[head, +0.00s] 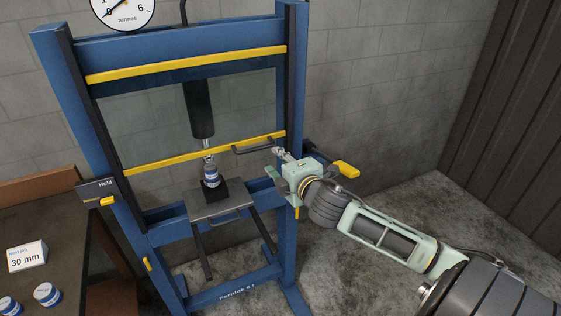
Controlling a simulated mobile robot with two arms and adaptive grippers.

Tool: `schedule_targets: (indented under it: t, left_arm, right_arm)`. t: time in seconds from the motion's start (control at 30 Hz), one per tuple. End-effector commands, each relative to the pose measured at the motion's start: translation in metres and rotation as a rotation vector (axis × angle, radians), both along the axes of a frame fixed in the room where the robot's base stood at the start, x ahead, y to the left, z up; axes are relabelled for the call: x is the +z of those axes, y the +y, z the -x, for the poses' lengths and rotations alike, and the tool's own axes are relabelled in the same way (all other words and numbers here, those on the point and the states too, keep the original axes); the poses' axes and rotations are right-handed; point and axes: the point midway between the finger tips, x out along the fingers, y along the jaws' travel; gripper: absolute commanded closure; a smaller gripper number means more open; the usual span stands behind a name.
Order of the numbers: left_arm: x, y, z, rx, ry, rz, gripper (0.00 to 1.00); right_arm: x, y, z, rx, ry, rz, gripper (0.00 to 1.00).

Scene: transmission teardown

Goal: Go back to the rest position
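My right arm comes in from the right. Its gripper (281,153) is beside the right upright of the blue press (170,52), close to the right end of a dark handle (253,147) on the press's clear guard. I cannot tell whether it touches the handle, or whether its small fingers are open or shut. My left gripper is not in view. A blue and white cylindrical part (211,177) stands upright on a black block on the press table (222,208), under the dark ram (201,110).
A yellow-ended lever (345,169) sticks out right of the press, close behind my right gripper. A "Hold" plate (97,188) is on the left upright. A dark bench (50,220) at left bears a "30 mm" card (26,257) and small cylinders (47,294). Floor at right is clear.

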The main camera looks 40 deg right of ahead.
Motion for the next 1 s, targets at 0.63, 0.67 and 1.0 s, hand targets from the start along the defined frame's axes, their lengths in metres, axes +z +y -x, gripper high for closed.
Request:
schedule_targets:
  t: [0.63, 0.67, 1.0]
  left_arm:
    - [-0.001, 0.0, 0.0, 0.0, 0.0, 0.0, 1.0]
    - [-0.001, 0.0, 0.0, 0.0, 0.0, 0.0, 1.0]
    - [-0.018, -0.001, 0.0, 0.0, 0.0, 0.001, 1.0]
  right_arm:
    - [-0.004, -0.001, 0.001, -0.003, 0.004, -0.005, 0.7]
    - [-0.008, -0.002, 0.001, -0.007, 0.01, -0.011, 0.7]
    - [-0.209, -0.036, 0.031, -0.172, 0.22, -0.294, 0.7]
